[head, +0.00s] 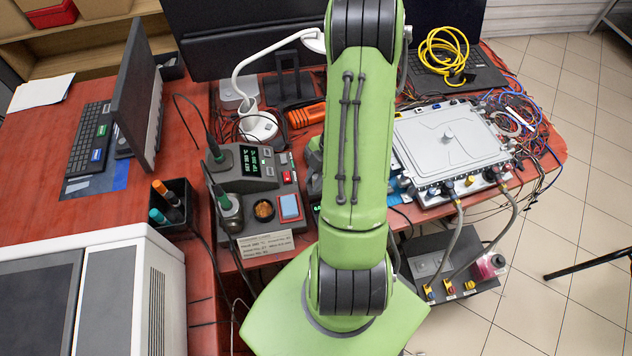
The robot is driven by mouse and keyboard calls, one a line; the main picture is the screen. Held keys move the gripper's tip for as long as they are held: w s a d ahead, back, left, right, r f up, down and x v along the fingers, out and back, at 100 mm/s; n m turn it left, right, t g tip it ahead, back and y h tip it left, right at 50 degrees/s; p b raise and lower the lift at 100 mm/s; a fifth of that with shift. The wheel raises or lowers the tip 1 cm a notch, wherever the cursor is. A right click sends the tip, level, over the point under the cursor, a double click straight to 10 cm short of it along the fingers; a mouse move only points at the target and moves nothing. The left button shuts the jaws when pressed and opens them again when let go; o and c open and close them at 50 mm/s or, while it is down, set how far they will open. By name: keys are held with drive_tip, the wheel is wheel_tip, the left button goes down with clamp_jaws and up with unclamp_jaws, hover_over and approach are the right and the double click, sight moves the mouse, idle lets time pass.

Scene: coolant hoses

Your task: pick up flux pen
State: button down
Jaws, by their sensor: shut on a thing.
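I cannot pick out the flux pen with certainty. A black holder (184,225) at the left holds pen-like things with orange and teal ends (160,188). A slim white stick (521,121) lies among the wires at the right; I cannot tell what it is. My green arm runs down the middle of the head view and hides the table behind it. My gripper is out of sight, so its fingers and anything between them do not show.
A soldering station (258,170) stands left of my arm on the red table (50,215). A grey metal unit (446,135) with hoses sits at the right, beside tangled wires. A white lamp (243,82), monitor (138,92) and laptop crowd the back. Tiled floor at the right is mostly open.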

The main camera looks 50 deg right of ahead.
wheel_tip(320, 180, up, 10)
drive_tip(key=shift+r+p, duration=0.1)
drive_tip(key=shift+p, duration=0.95)
